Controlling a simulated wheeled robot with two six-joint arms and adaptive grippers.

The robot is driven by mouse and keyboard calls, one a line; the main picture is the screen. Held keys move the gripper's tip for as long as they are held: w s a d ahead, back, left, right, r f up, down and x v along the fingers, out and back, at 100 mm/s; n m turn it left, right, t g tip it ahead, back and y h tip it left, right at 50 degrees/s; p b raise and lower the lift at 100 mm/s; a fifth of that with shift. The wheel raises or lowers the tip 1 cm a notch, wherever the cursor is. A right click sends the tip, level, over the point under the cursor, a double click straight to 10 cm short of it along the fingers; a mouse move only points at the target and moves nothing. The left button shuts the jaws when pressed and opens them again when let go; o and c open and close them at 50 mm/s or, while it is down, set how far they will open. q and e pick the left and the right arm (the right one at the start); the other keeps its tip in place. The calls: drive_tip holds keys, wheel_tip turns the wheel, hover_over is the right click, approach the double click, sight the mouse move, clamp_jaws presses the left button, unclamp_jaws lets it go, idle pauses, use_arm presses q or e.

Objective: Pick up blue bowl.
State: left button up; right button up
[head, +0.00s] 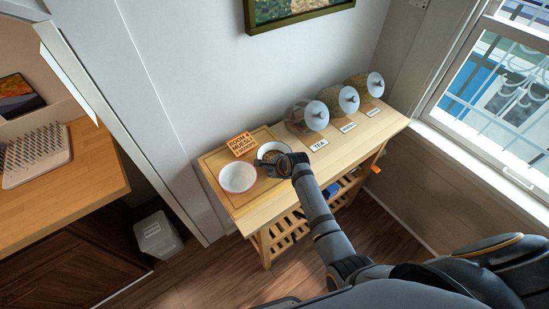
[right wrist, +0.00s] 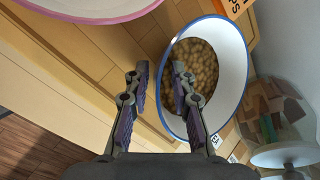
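The blue bowl (head: 267,147), white with a blue rim and holding brown nut-like pieces, stands on the wooden board on the side table. It also shows in the right wrist view (right wrist: 232,62). My right gripper (head: 261,165) is at its near side and hides part of it. In the right wrist view the fingers of this gripper (right wrist: 160,68) are open. The bowl's near rim runs between them in the picture, one finger over the inside and one outside; contact cannot be told. My left gripper is not in view.
A red-rimmed white bowl (head: 238,177) stands close on the left. An orange sign (head: 241,145) is behind the bowls. Glass jars (head: 308,116) with labels stand to the right on the table (head: 345,151). A bin (head: 157,236) is on the floor.

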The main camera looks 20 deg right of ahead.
drive_tip(key=shift+s, duration=0.1)
clamp_jaws()
drive_tip(key=shift+r, duration=0.1)
idle(0.3)
drive_tip(key=shift+r+b, duration=0.5)
drive_tip(key=shift+r, duration=0.1)
drive_tip(key=s+d+r+b, duration=0.4)
drive_tip(key=s+d+r, duration=0.2)
drive_tip(key=s+r, duration=0.5)
drive_tip(key=shift+s+r+b, duration=0.35)
drive_tip(key=shift+s+b, duration=0.05)
drive_tip(key=shift+s, duration=0.3)
idle(0.4)
